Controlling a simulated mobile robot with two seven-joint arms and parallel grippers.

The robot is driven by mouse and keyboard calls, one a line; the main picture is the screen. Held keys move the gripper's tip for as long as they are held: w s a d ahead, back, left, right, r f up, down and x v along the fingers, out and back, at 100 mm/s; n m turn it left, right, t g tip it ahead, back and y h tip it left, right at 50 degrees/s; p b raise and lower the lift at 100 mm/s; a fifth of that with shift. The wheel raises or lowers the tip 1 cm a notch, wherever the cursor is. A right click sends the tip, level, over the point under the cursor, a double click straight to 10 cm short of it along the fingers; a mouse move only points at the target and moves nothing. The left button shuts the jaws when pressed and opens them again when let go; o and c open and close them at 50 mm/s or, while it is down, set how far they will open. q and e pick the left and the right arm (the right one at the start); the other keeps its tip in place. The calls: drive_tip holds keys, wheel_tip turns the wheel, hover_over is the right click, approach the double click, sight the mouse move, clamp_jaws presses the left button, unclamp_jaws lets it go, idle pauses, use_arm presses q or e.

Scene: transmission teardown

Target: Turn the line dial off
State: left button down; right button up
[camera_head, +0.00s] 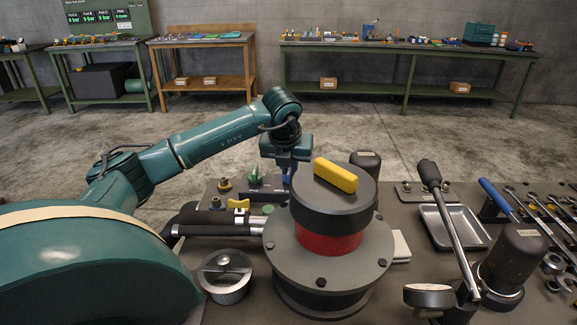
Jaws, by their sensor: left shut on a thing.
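A row of small fittings stands on a dark plate behind the bench's middle, with a yellow-topped one (225,185) and a green-handled one (255,177). My left gripper (287,178) points down at the right end of this row. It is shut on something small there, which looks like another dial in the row. I cannot read any label that names the line dial. My right gripper is not in view.
The black cylinder has a red band and sits on a wide grey flange (290,255). A mesh cup (225,275) stands front left. A metal tray (455,228), a long lever (450,225) and several wrenches lie to the right. Workbenches line the back wall.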

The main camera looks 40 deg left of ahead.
use_arm(q)
drive_tip(key=shift+n+y, duration=0.3)
drive_tip(key=shift+n, duration=0.5)
drive_tip(key=c, duration=1.5)
unclamp_jaws()
drive_tip(key=shift+o, duration=0.2)
drive_tip(key=shift+r, duration=0.1)
drive_tip(key=v, duration=1.3)
drive_tip(key=shift+w, duration=0.2)
drive_tip(key=shift+d, duration=0.1)
